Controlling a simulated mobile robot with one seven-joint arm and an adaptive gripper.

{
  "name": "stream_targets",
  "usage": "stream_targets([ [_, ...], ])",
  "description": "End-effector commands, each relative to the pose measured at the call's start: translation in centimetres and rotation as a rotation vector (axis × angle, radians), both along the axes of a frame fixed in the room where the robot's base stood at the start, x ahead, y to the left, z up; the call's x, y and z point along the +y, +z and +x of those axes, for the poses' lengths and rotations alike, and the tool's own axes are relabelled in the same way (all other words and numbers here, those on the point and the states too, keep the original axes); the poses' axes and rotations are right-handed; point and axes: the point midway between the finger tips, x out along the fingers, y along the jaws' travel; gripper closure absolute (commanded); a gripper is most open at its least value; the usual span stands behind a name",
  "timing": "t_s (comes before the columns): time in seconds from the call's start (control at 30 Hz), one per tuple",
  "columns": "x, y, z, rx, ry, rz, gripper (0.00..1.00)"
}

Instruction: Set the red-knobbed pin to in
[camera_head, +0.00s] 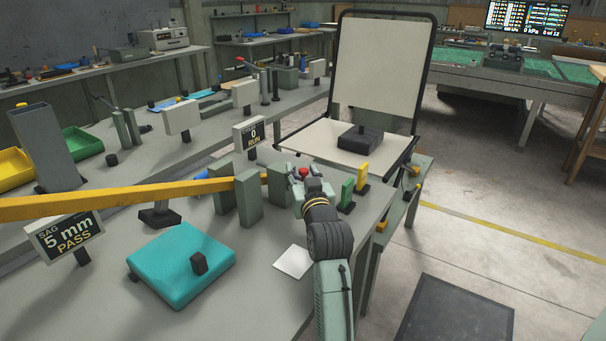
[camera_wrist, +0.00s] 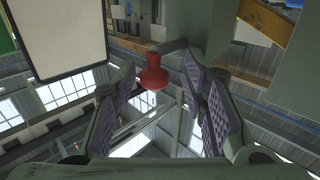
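The red knob of the pin (camera_wrist: 154,73) hangs in the wrist view between the tips of my gripper's fingers (camera_wrist: 161,68). A dark grey shaft (camera_wrist: 174,46) runs from the knob up and right toward a grey-green post. In the head view the red knob (camera_head: 304,171) shows at the end of my gripper (camera_head: 303,179), beside the grey-green posts (camera_head: 277,184). The pin's depth in its hole cannot be made out.
A yellow beam (camera_head: 120,201) runs left from the posts. The folding lounger (camera_head: 380,65) stands behind, with a dark block (camera_head: 360,139) on its seat. A teal cushion (camera_head: 182,262) lies front left.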

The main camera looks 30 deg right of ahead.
Motion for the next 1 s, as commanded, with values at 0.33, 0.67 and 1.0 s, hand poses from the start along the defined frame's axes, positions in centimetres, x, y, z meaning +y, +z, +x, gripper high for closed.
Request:
stream_targets([
  [0.33, 1.3, 0.1, -3.4, -0.004, -0.003, 0.000, 0.60],
  [0.67, 3.9, 0.0, -9.4, -0.001, 0.000, 0.002, 0.60],
  [1.0, 4.6, 0.0, -11.1, 0.001, 0.001, 0.000, 0.60],
])
